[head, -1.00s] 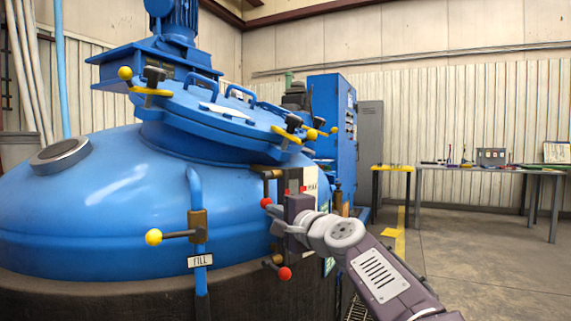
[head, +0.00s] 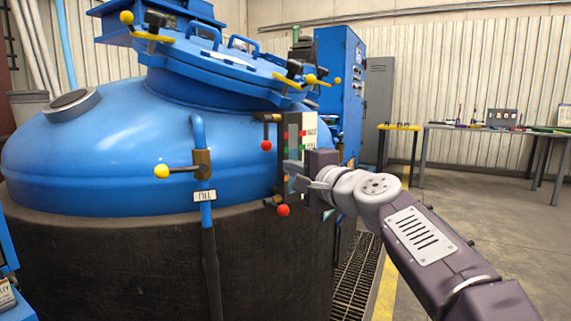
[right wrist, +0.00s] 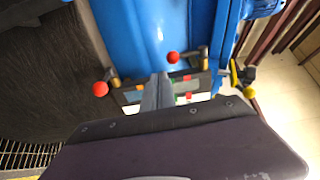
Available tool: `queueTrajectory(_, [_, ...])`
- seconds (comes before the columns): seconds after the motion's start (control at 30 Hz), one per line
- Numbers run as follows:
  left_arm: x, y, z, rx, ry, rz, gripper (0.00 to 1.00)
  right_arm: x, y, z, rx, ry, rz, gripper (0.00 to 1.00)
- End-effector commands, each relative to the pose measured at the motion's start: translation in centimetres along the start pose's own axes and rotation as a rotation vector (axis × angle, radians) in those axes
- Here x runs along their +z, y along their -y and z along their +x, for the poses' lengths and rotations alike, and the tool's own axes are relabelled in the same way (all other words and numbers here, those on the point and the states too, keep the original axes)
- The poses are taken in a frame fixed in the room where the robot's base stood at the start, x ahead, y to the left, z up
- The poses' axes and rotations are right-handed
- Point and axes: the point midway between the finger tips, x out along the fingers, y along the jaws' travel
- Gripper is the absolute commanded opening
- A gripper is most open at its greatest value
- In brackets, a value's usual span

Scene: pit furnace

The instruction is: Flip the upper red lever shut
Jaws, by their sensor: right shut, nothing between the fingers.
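The upper red lever (head: 266,145) hangs down from its brass valve (head: 268,118) on the vessel's front pipe, with its red ball at the low end. It also shows in the right wrist view (right wrist: 172,57). The lower red lever (head: 283,210) sits below it, and its ball is at the left in the right wrist view (right wrist: 101,88). My right gripper (head: 295,177) is shut and empty, to the right of and below the upper ball, in front of the gauge panel. In the right wrist view its fingers (right wrist: 157,92) point between the two balls, apparently apart from both. My left gripper is not in view.
A yellow-knobbed fill lever (head: 162,171) sticks out left of the red levers. The blue vessel (head: 100,160) with its tilted lid fills the left side. A floor grating (head: 355,275) runs along the base. A workbench (head: 480,127) stands at the back right, with free floor before it.

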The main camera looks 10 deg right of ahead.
Motion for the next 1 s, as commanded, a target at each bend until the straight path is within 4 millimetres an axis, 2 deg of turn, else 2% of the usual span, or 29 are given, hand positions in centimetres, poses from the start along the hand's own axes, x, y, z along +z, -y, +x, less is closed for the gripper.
queueTrajectory(0.1, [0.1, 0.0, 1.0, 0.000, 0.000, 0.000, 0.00, -0.1, -0.7, -2.5, -0.002, -0.003, 0.000, 0.00])
queueTrajectory(0.3, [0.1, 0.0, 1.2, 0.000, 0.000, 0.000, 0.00, 0.0, -1.0, -4.6, -0.002, -0.001, 0.000, 0.00])
queueTrajectory(0.67, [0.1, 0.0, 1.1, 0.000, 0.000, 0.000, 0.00, 0.0, -0.9, -4.9, -0.001, 0.001, 0.000, 0.00])
queueTrajectory(0.77, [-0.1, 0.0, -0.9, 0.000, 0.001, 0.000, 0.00, 0.3, 0.5, -4.4, 0.012, 0.012, 0.007, 0.00])
queueTrajectory(0.8, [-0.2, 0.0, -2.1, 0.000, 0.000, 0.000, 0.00, 0.4, -1.2, -3.5, 0.070, 0.021, 0.025, 0.00])
queueTrajectory(0.87, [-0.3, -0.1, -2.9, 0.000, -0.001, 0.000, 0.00, 0.4, -5.8, -2.9, 0.189, 0.027, 0.011, 0.00])
queueTrajectory(0.93, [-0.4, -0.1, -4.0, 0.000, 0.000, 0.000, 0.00, 0.5, -12.3, -3.1, 0.362, 0.043, -0.046, 0.00])
queueTrajectory(1.0, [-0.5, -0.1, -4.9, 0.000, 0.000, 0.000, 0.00, 0.8, -19.0, -4.6, 0.539, 0.080, -0.135, 0.00])
